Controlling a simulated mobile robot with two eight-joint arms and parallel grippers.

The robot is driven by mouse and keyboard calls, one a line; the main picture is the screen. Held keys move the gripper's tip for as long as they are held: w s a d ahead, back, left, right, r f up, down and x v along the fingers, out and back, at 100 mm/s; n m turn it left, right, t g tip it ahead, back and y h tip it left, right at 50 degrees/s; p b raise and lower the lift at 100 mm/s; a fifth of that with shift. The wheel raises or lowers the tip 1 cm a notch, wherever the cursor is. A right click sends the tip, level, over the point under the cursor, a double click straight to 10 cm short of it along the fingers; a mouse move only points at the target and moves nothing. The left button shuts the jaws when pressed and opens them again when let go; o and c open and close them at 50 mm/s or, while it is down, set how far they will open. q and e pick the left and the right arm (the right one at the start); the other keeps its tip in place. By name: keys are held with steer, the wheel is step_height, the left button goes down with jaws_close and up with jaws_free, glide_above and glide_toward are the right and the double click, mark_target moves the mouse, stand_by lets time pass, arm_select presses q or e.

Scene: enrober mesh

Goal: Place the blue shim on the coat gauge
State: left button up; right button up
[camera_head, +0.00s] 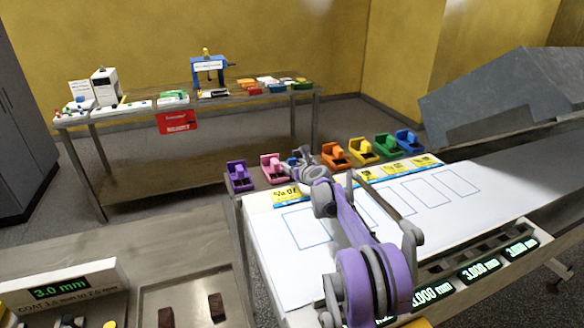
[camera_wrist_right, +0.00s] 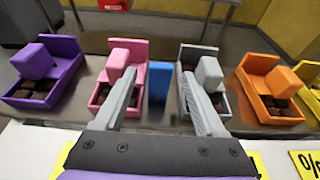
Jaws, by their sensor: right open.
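A narrow blue block (camera_wrist_right: 158,85), which looks like the blue shim, stands upright between a pink holder and a grey holder. A sliver of blue also shows beside my gripper in the head view (camera_head: 292,162). My right gripper (camera_wrist_right: 157,92) is open, its two fingers pointing toward the blue block, one on either side of it in the picture. I cannot tell how far away the block is. In the head view the right gripper (camera_head: 304,154) reaches the holder row. A box reading 3.0 mm (camera_head: 62,288), apparently the coat gauge, stands at lower left. My left gripper is out of view.
Purple (camera_wrist_right: 50,70), pink (camera_wrist_right: 119,75), grey (camera_wrist_right: 205,80) and orange (camera_wrist_right: 275,85) holders crowd the block; more stand to the right. A white board (camera_head: 440,200) lies below my arm. A metal tray (camera_head: 180,285) with dark pieces sits beside the gauge.

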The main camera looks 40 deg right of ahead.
jaws_close()
stand_by(0.3)
steer(key=shift+r, duration=0.15)
